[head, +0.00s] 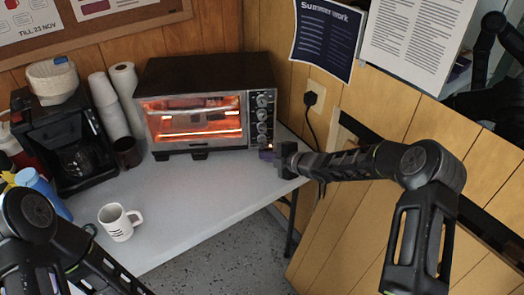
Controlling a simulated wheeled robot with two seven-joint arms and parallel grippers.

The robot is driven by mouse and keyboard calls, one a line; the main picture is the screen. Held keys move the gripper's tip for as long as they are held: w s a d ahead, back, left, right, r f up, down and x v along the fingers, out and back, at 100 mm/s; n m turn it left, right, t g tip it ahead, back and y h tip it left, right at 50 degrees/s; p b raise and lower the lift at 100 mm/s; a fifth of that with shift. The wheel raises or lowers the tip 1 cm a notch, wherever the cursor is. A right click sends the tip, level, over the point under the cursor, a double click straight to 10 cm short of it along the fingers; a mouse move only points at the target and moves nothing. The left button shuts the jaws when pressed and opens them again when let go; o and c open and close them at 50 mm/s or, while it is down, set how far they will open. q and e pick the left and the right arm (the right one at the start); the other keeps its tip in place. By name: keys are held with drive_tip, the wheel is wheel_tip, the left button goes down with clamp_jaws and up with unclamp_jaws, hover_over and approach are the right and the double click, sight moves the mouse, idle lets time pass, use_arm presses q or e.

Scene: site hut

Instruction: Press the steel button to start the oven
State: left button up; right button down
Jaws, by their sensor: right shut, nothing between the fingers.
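The toaster oven (205,85), with a dark top and steel front, stands at the back of the table. Its window glows orange, and the inside is lit. Its control panel on the right has a column of round knobs (262,113). A small light shows at the panel's lower end, where the steel button is too small to make out surely. My right gripper (268,153) is shut and empty, with its tips close to the panel's lower right corner. I cannot tell whether they touch it. My left arm is at the lower left; its gripper is not in view.
A white mug (119,222) stands on the grey table (190,205) at the front left. A black coffee maker (72,145), stacked cups (108,105) and a dark mug (127,152) stand left of the oven. A plug and cord (311,105) hang on the wall at right.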

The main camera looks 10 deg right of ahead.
sight(267, 171)
drive_tip(key=shift+s, duration=0.1)
idle(0.3)
drive_tip(key=s+b, duration=0.2)
drive_tip(key=shift+s+a+f, duration=0.15)
drive_tip(key=shift+s+f, duration=0.05)
drive_tip(key=shift+s, duration=0.2)
drive_tip(key=shift+s+a+r+b, duration=0.1)
drive_tip(key=shift+s+b, duration=0.3)
drive_tip(key=shift+s, duration=0.15)
drive_tip(key=shift+s+a+r+b, duration=0.1)
drive_tip(key=shift+s+b, duration=0.25)
drive_tip(key=shift+s, duration=0.2)
